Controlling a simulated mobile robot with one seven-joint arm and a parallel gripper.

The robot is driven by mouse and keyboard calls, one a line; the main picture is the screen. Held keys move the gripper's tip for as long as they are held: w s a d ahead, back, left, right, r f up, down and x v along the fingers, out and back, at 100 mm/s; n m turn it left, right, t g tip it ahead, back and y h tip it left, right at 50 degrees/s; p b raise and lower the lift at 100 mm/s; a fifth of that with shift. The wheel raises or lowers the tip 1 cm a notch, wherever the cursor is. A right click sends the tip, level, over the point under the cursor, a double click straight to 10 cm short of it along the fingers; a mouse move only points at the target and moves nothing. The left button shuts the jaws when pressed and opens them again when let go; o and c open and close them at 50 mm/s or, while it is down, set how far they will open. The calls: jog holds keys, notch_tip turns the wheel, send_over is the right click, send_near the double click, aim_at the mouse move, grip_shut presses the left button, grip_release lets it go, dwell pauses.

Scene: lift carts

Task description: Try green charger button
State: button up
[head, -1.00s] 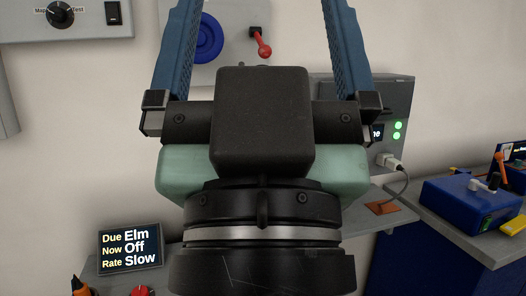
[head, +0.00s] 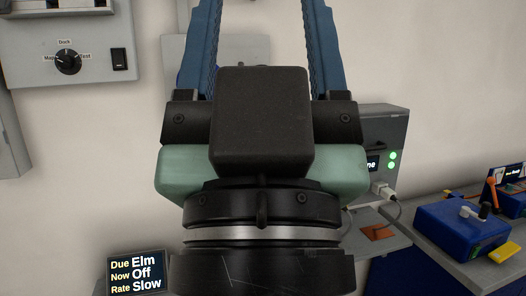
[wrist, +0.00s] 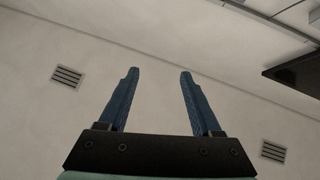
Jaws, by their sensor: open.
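My gripper (head: 261,45) fills the middle of the head view, its two blue fingers spread apart and empty, pointing up. The wrist view also shows my gripper (wrist: 157,92) open against bare wall. A grey charger-like unit (head: 391,128) stands behind my gripper on the right, partly hidden by it. Two lit green round spots (head: 392,160) sit one above the other on its front. I cannot tell whether they are buttons or lamps. A small display beside them is partly covered, and a white plug (head: 384,190) with a cable is below.
A grey wall panel with a knob (head: 67,61) and black switch (head: 120,59) is at upper left. A display (head: 137,272) reads Due Elm, Now Off, Rate Slow. A blue box (head: 462,229) is on the right bench. Wall at upper right is clear.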

grip_shut()
dwell(1.4)
